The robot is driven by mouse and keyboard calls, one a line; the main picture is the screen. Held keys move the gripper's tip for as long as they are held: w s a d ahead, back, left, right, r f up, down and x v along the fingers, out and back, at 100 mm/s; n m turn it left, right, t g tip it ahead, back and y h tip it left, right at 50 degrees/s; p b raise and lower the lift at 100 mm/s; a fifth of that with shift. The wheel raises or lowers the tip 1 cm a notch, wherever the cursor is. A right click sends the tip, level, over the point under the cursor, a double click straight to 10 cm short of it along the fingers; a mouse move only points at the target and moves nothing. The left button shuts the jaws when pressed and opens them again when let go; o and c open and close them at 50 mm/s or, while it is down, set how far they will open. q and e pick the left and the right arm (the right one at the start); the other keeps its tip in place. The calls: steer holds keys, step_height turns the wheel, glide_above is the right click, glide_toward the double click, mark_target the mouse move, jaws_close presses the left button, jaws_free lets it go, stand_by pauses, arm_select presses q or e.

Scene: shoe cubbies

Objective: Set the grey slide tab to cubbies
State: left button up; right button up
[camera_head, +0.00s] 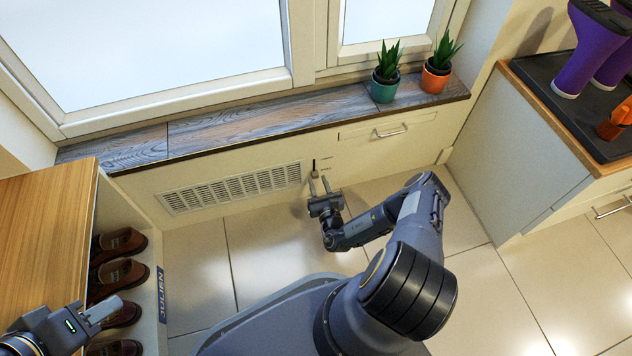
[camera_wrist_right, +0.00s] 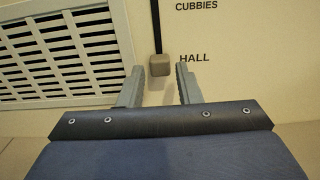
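The grey slide tab (camera_wrist_right: 160,65) is a small block at the lower end of a dark vertical slot (camera_wrist_right: 156,25), level with the HALL label (camera_wrist_right: 194,58). The CUBBIES label (camera_wrist_right: 196,5) is higher up, right of the slot. In the head view the tab (camera_head: 314,174) sits low on the panel under the window sill. My right gripper (camera_head: 320,183) is open, pointing at the panel. In the right wrist view its fingers (camera_wrist_right: 160,75) stand on both sides of the tab, with visible gaps; contact is not visible. My left gripper (camera_head: 102,311) is far from the tab, beside the shoe cubbies.
A slatted vent (camera_head: 232,188) is left of the slot. Two potted plants (camera_head: 384,91) (camera_head: 437,80) stand on the wooden sill (camera_head: 240,125). The shoe cubby (camera_head: 45,215) with brown shoes is at the left, a counter (camera_head: 515,150) at the right. The tiled floor between is clear.

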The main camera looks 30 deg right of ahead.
mark_target(314, 160)
steer(key=shift+x, duration=1.1)
steer(key=shift+c, duration=0.3)
jaws_close()
step_height(314, 160, up, 7)
steer(key=p, duration=0.6)
steer(key=shift+f, duration=0.25)
steer(key=shift+o, duration=0.3)
jaws_free()
